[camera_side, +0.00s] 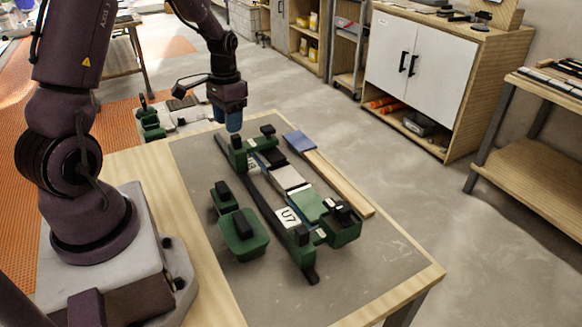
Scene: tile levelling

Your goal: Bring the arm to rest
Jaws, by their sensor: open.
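The fixture has dark rails with a label reading U7 (288,217). A grey tile (287,178) and a green tile (308,205) lie in a row between the rails, with darker and blue parts around them.
The table's grey mat (370,255) is clear at the front right. Cabinets (425,75) stand behind.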

